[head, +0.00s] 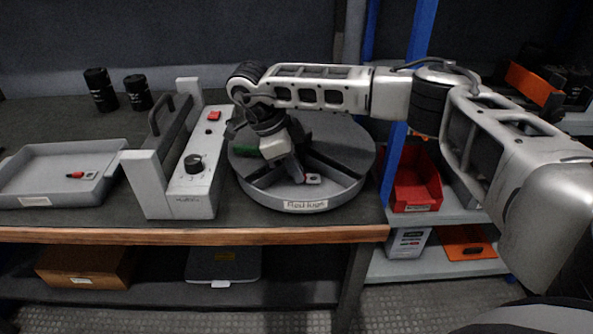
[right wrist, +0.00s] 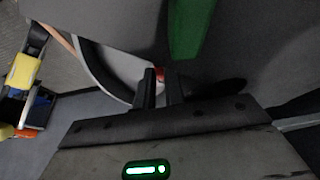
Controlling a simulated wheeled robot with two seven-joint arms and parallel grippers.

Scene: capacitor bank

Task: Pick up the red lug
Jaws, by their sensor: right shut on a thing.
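A red lug (head: 313,179), with a flat metal tab, is in the front compartment of the round grey divided tray (head: 245,188). My right gripper (head: 302,180) reaches down into this tray and is shut on the lug's red part. In the right wrist view, a bit of the red lug (right wrist: 160,72) shows at the tips of the two dark fingers (right wrist: 158,90); the fingers hide most of it. I cannot tell whether the lug touches the tray floor. Another red lug (head: 76,175) lies in the grey rectangular tray (head: 35,187) at the left. My left gripper is not in view.
A grey device (head: 185,190) with a black knob and red switch stands between the trays. Two black cylinders (head: 101,89) (head: 137,92) stand at the back left. A red bin (head: 414,185) is on the shelf at the right. The wooden bench edge (head: 190,236) runs along the front.

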